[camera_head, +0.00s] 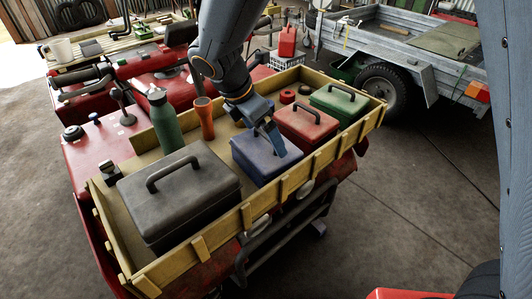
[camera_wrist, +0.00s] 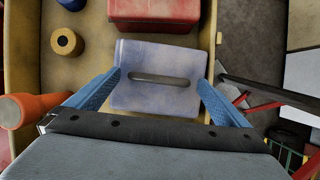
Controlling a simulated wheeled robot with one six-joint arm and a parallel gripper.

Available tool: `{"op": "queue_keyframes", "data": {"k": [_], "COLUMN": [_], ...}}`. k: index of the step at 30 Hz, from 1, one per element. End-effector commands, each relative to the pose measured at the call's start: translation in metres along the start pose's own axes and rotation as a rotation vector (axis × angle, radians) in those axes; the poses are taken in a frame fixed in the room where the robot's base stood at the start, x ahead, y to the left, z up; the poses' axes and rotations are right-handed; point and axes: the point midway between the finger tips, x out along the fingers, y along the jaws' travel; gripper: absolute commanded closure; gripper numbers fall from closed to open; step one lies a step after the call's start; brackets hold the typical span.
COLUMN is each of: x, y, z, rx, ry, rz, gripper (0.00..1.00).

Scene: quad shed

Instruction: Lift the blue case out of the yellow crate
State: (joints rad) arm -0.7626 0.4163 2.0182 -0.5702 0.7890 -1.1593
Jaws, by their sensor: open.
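The blue case (camera_head: 252,165) sits in the yellow crate (camera_head: 280,191), between the grey case and the red case. In the wrist view the blue case (camera_wrist: 155,55) is seen from above, its dark handle (camera_wrist: 163,80) lying across the middle. My gripper (camera_head: 272,138) is over the case from above. In the wrist view my gripper (camera_wrist: 160,82) is open, with one blue finger at each side of the case and the handle between them. I cannot tell whether the fingers touch the case.
A grey case (camera_head: 180,197), green bottle (camera_head: 165,120), orange tumbler (camera_head: 204,117), red case (camera_head: 306,128) and green case (camera_head: 340,103) share the crate. A grey trailer (camera_head: 400,50) stands at back right. Open floor lies to the right.

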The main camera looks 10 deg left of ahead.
Motion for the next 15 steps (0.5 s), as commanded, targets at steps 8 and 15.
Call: {"op": "queue_keyframes", "data": {"k": [8,15], "x": [0.0063,0.0061], "y": [-0.0001,-0.0002], "z": [-0.0001,0.0], "rx": [0.001,0.001], "ry": [0.001,0.001], "rz": [0.001,0.001], "gripper": [0.0,0.34]}}
